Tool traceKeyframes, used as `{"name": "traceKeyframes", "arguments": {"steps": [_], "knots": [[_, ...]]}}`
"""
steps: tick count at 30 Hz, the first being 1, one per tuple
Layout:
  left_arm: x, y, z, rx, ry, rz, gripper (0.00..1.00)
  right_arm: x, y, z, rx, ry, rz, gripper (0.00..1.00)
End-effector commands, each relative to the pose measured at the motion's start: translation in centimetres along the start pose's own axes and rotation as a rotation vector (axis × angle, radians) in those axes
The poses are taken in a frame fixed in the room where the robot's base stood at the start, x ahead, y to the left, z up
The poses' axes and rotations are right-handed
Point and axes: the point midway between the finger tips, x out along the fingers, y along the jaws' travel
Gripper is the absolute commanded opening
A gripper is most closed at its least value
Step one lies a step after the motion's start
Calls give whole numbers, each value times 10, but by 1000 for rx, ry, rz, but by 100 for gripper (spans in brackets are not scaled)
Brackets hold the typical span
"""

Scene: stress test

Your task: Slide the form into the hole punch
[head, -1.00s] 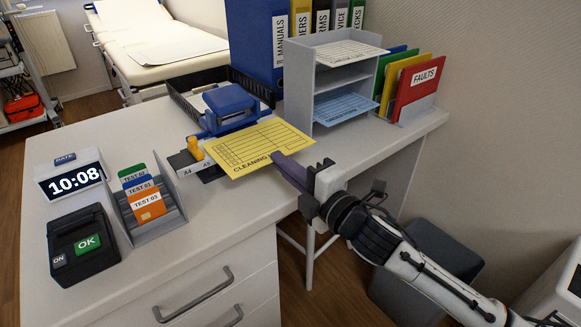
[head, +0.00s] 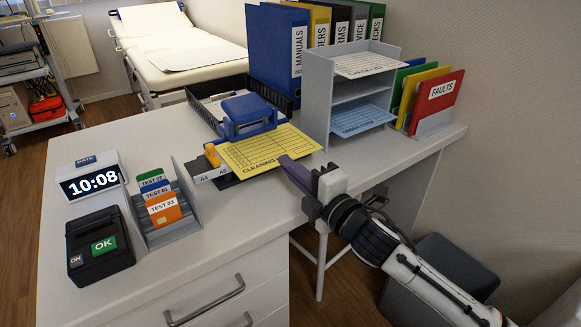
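The yellow form (head: 268,150), marked CLEANING, lies roughly level with its far edge at the front of the blue hole punch (head: 248,114). Whether that edge is inside the punch's slot I cannot tell. The punch stands on the desk with a grey paper guide marked A4 and A5 (head: 212,174) sticking out to its left. My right gripper (head: 291,170) is at the form's near right edge, its purple fingers closed on the form there. My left gripper is not in view.
A black tray (head: 283,104) stands behind the punch. A grey paper rack (head: 318,85) and upright coloured folders (head: 436,95) stand to the right. A card holder (head: 172,232), clock (head: 92,181) and OK terminal (head: 98,250) are at the left.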

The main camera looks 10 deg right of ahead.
Motion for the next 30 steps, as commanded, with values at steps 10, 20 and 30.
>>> {"name": "traceKeyframes", "arguments": {"steps": [10, 20, 30], "knots": [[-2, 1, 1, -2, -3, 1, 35, 5, 0, -1, 1, 0, 0, 0], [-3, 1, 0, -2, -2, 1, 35, 9, 0, -3, 1, 1, 0, 0], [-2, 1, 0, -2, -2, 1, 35, 9, 0, -3, 0, 0, 0, 23]]}}
